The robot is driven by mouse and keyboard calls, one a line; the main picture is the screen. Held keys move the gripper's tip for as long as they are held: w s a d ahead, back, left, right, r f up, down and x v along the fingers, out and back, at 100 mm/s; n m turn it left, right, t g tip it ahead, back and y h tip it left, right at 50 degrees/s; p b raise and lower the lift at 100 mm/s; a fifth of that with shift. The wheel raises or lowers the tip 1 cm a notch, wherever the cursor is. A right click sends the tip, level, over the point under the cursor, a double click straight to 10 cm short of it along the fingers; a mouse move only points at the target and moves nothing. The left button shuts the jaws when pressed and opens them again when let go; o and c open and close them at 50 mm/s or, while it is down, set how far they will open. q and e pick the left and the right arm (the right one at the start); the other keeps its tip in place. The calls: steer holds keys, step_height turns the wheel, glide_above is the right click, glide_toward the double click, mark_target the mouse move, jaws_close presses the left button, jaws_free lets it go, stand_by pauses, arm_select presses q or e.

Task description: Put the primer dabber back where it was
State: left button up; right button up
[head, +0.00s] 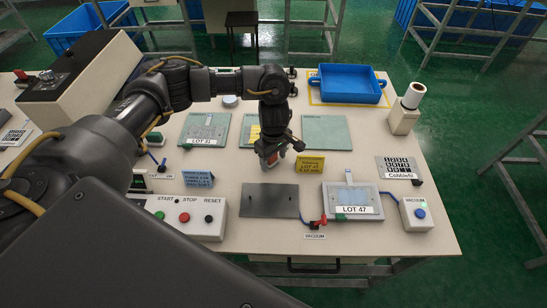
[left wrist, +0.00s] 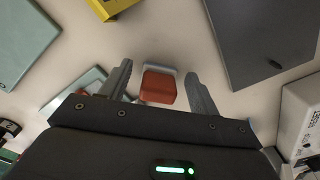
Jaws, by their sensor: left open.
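The primer dabber looks like a small red-orange block (left wrist: 158,88) with a pale grey edge behind it in the left wrist view. It sits on the cream table between my left gripper's two fingers (left wrist: 160,92), with a gap visible on each side. In the head view my left gripper (head: 271,160) points down at the middle of the table, behind the dark grey plate (head: 270,201), and a bit of red shows at its fingers. The gripper is open. The dabber is mostly hidden by the fingers in the head view. My right gripper is not in view.
A yellow sign (head: 311,167) stands close right of the gripper, a blue sign (head: 198,178) to its left. Green mats (head: 326,133) lie behind. The LOT 47 fixture (head: 352,196), vacuum button box (head: 416,214) and START/STOP/RESET box (head: 187,217) stand in front. A blue tray (head: 350,84) is at the back.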

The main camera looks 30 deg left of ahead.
arm_select(q)
steer(key=shift+r, duration=0.25)
step_height(320, 180, up, 12)
steer(key=shift+b, duration=0.3)
stand_by(0.4)
